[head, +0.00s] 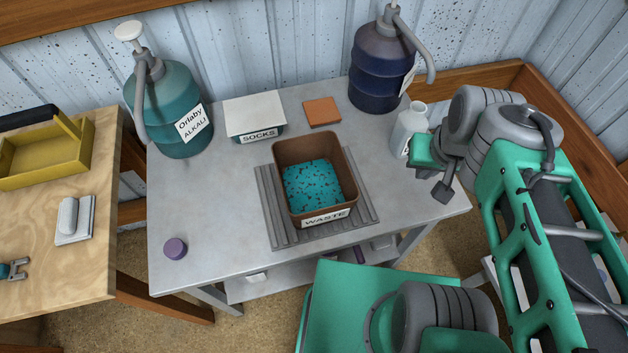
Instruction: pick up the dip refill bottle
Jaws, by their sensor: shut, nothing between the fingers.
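A pale grey-white bottle (408,128) with a short neck stands upright near the right end of the metal table; it looks like the dip refill bottle. Its label is mostly hidden and I cannot read it. My gripper (443,190) is just right of the bottle and nearer the front, over the table's right end. It is shut and empty. A green part of my wrist overlaps the bottle's lower right side; I cannot tell whether they touch.
A dark blue pump jug (378,70) stands behind the bottle. A brown WASTE bin (315,150) sits on a ribbed mat left of it. A SOCKS box (255,115), orange square (322,111), teal ALKALI jug (170,105) and purple cap (175,248) are farther left.

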